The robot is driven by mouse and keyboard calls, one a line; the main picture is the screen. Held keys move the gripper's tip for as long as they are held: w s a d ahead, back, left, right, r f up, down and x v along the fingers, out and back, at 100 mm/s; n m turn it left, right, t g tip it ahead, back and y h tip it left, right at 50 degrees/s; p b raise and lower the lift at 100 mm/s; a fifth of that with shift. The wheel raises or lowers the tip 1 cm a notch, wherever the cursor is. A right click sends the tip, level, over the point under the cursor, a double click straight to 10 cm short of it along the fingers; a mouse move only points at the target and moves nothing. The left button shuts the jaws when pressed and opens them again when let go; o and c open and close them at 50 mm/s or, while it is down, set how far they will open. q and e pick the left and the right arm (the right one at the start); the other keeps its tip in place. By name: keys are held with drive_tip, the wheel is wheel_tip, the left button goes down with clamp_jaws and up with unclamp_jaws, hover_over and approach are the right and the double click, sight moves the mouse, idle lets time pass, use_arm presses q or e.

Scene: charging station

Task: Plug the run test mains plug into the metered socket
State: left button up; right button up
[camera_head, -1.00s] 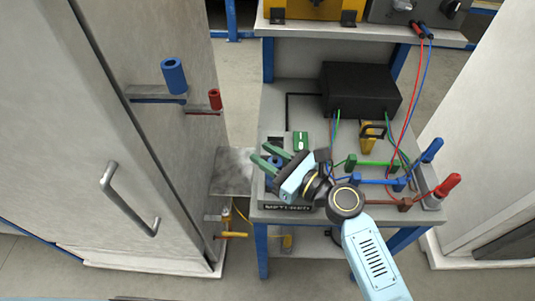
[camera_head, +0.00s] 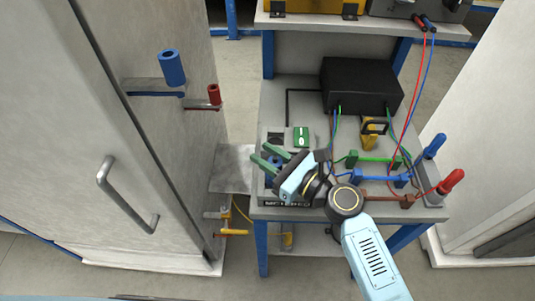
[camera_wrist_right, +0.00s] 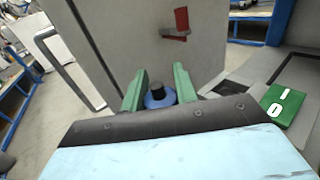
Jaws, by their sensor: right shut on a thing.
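My right gripper (camera_head: 268,158) has green fingers and reaches over the left end of the blue-legged bench. In the right wrist view the fingers (camera_wrist_right: 160,88) stand on either side of a round blue plug (camera_wrist_right: 160,100) with a black top, and the gripper is shut on it. In the head view the plug is mostly hidden by the fingers. Below is a grey metered unit (camera_head: 264,195) with lettering on its front, partly covered by my gripper. The socket face under the plug is hidden, so I cannot tell whether the plug is seated. My left gripper is not in view.
A green I/O switch (camera_head: 301,138) is right of the gripper. A black box (camera_head: 362,86) with several wires stands behind. Coloured leads and a yellow clamp meter (camera_head: 371,134) lie to the right. A grey cabinet (camera_head: 130,150) stands close on the left.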

drive_tip(key=shift+f+b, duration=0.5)
drive_tip(key=shift+f, duration=0.2)
drive_tip(key=o, duration=1.1)
drive_tip(key=shift+c, duration=0.2)
drive_tip(key=shift+d, duration=0.1)
drive_tip(key=v, duration=1.3)
drive_tip(key=shift+s, duration=0.15)
